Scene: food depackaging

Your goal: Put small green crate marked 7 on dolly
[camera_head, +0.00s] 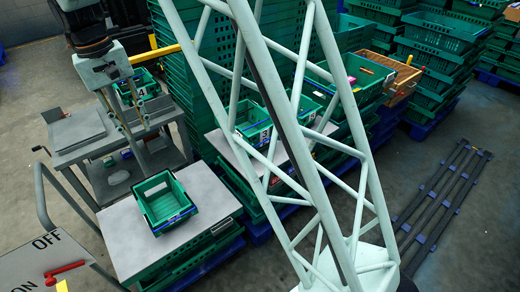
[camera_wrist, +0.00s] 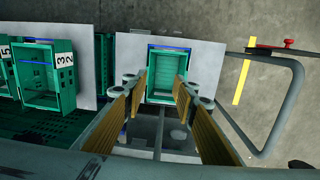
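No 7 is readable on any crate. A small empty green crate (camera_head: 165,202) with a blue strip sits upright on a grey board at the front left. In the wrist view, a green crate (camera_wrist: 166,73) with blue edging shows between my gripper's fingers, farther off than the fingertips. My gripper (camera_wrist: 157,85) is open and empty, its two fingers well apart. In the head view it hangs over the grey cart at the left. A low dark frame with blue parts (camera_head: 442,205), seemingly an empty dolly, lies on the floor at the right.
Small numbered crates (camera_head: 254,123) stand on another board behind my lattice column. A crate marked 32 (camera_wrist: 40,75) shows in the wrist view. Tall green crate stacks fill the back. A grey cart (camera_head: 75,130) and a grey rail (camera_head: 42,195) border the left.

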